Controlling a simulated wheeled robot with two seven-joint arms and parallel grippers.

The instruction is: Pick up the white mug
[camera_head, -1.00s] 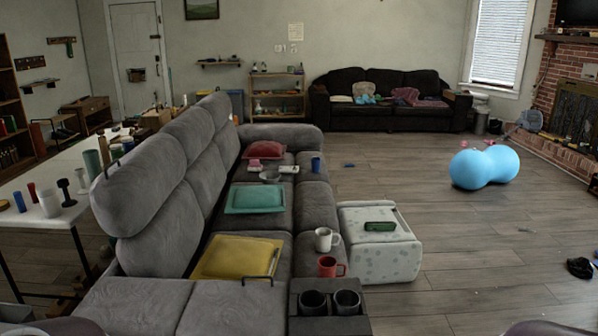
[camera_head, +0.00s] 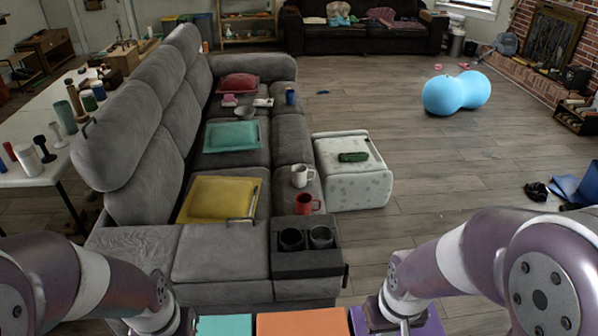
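The white mug (camera_head: 301,175) stands upright on the grey sofa seat, near its right edge, just behind a red mug (camera_head: 307,204). Both mugs have handles on the right. My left arm comes in at the bottom left, and its gripper (camera_head: 184,323) is cut by the bottom edge. My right arm comes in at the bottom right, with its gripper (camera_head: 402,318) low in the picture. Both are well in front of the mug and apart from it. Their fingers cannot be made out.
The grey sofa (camera_head: 225,252) has a console with two dark cup holders (camera_head: 305,238) in front of the mugs. A yellow cushion (camera_head: 217,199) lies left of them. A white ottoman (camera_head: 352,184) stands right. Teal, orange and purple surfaces (camera_head: 303,322) show at the bottom. The right floor is mostly clear.

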